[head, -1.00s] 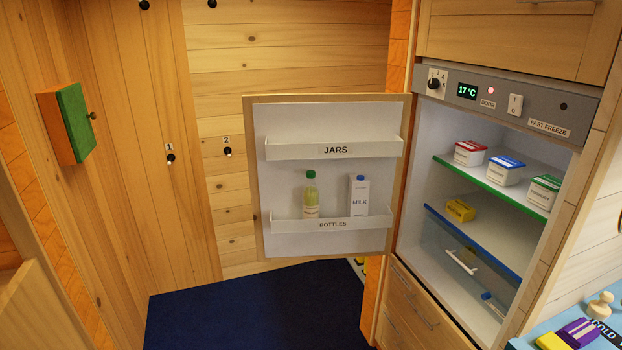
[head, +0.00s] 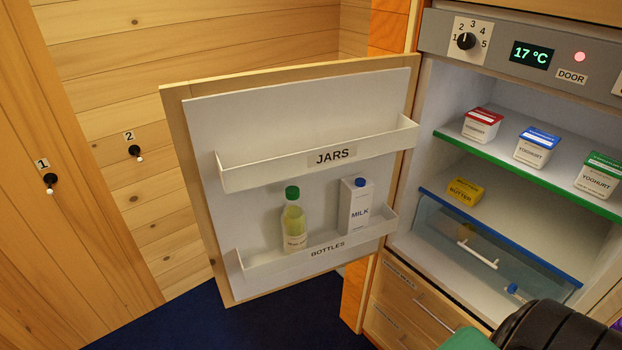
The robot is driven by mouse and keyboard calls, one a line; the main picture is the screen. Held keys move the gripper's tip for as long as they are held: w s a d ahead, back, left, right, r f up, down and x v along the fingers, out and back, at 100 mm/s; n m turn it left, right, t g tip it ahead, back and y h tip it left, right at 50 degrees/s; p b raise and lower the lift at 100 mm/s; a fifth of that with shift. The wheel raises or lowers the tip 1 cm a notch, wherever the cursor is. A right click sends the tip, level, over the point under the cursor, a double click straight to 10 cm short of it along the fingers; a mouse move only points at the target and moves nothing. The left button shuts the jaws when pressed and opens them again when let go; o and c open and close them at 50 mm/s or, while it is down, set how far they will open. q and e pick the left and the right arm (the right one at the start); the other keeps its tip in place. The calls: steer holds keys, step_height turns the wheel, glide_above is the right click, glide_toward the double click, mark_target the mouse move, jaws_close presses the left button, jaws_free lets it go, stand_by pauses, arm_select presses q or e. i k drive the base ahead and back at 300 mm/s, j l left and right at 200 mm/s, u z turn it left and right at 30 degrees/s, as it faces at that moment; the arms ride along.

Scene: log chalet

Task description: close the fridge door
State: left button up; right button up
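The fridge door (head: 300,110) stands wide open, hinged on the fridge's left side, with its inner face toward me. Its upper rack labelled JARS (head: 270,168) is empty. Its lower rack labelled BOTTLES (head: 290,262) holds a green-capped bottle (head: 294,222) and a milk carton (head: 356,208), both upright. The fridge interior (head: 440,100) is exposed, and the red light above the DOOR label (head: 579,57) is lit. A black and green part of an arm of mine shows at the lower right corner. Neither gripper's fingers are in view.
Yoghurt pots (head: 482,126) stand on the green-edged shelf, and yellow butter (head: 464,191) on the blue-edged one. A clear drawer (head: 450,240) is below. Wooden drawers (head: 410,305) sit under the fridge. Blue floor (head: 210,325) lies clear below the door.

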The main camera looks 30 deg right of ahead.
mark_target(240, 140)
steer(key=i+j+z, duration=0.15)
steer(key=i+z, duration=0.3)
steer(key=i+j+z, duration=0.2)
steer(key=z, duration=0.25)
steer(key=i+j+z, duration=0.25)
steer(key=z, duration=0.2)
steer(key=i+j+z, duration=0.2)
steer(key=j+z, duration=0.2)
steer(key=i+j+z, duration=0.15)
steer(key=j+z, duration=0.3)
steer(key=i+j+z, duration=0.1)
steer(key=j+z, duration=1.25)
steer(key=k+j, duration=0.05)
